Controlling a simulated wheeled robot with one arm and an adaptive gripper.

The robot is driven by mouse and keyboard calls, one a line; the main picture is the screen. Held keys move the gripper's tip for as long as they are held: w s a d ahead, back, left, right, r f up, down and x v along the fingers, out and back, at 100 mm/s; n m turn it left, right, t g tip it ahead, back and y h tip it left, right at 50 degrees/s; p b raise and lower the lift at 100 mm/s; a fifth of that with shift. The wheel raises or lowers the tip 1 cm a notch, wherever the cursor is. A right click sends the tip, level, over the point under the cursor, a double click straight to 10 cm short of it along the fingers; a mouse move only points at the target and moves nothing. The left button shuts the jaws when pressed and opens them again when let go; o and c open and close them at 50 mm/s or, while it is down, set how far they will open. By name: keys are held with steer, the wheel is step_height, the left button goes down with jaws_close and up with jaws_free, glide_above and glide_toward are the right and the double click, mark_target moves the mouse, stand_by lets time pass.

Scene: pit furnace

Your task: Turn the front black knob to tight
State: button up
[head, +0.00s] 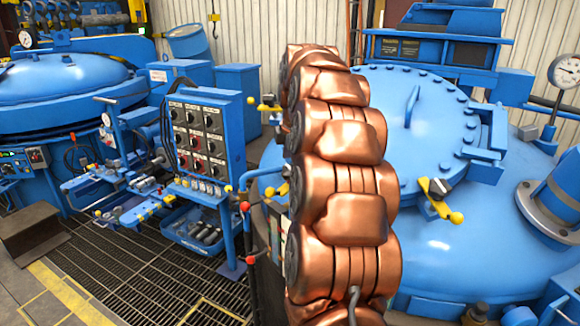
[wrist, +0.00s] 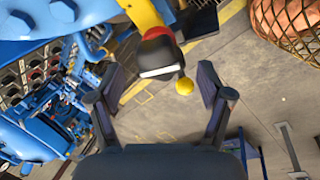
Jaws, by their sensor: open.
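In the wrist view, a black knob (wrist: 160,54) with a pale flat face and a red edge sits below a yellow bracket (wrist: 145,14). A yellow ball (wrist: 184,86) is beside it. My gripper (wrist: 163,74) is open, with one finger on each side of the knob and ball and a gap to both. In the head view, a black knob (head: 440,188) shows on a yellow clamp with a yellow ball, on the near side of the blue round lid (head: 425,100). My gripper is out of sight there.
Another yellow-and-black clamp (head: 265,104) is at the lid's left. A blue control panel (head: 205,135) with several knobs stands to the left. A pressure gauge (head: 567,72) is at the right.

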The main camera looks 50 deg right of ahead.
steer(key=shift+p+x, duration=0.35)
steer(key=shift+x, duration=0.8)
steer(key=shift+c, duration=0.3)
steer(key=c, duration=1.1)
steer(key=shift+f, duration=0.1)
